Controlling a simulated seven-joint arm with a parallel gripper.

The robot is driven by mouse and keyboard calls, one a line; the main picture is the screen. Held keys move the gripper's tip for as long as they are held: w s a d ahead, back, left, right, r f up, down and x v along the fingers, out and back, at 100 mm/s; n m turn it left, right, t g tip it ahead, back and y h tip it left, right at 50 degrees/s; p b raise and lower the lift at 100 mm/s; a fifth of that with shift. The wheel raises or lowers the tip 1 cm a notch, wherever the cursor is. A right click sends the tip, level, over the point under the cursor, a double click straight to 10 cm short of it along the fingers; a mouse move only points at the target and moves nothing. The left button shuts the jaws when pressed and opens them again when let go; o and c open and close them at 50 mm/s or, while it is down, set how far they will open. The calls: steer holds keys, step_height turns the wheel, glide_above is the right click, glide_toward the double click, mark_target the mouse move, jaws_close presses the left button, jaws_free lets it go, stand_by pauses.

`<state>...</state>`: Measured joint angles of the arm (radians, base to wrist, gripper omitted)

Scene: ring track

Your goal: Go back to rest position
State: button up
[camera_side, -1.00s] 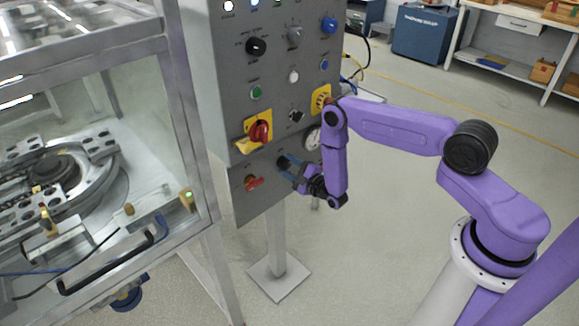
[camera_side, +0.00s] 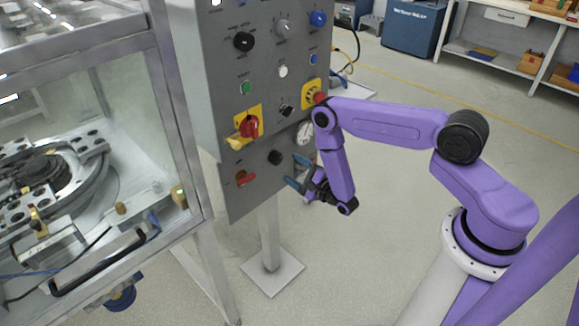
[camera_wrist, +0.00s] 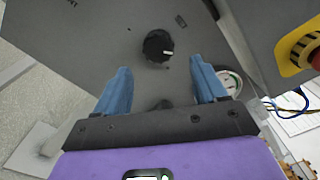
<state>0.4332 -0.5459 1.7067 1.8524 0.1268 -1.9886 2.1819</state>
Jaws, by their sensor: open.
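My gripper (camera_side: 297,173) is open and empty, in front of the lower part of the grey control panel (camera_side: 262,193). In the wrist view its two blue fingers (camera_wrist: 160,88) stand wide apart. A black knob (camera_side: 275,158) on the panel lies beyond the fingertips with a visible gap. The same knob shows in the wrist view (camera_wrist: 158,46), above and between the fingers. My purple arm reaches in from the right with its wrist bent down.
A red switch handle (camera_side: 245,178), a round gauge (camera_side: 305,132) and a red-and-yellow rotary switch (camera_side: 249,127) sit on the panel near my gripper. A glass-walled machine enclosure (camera_side: 170,110) stands at left. Open floor (camera_side: 400,200) lies between the panel and my base.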

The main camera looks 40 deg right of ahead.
steer(key=shift+s, duration=0.4)
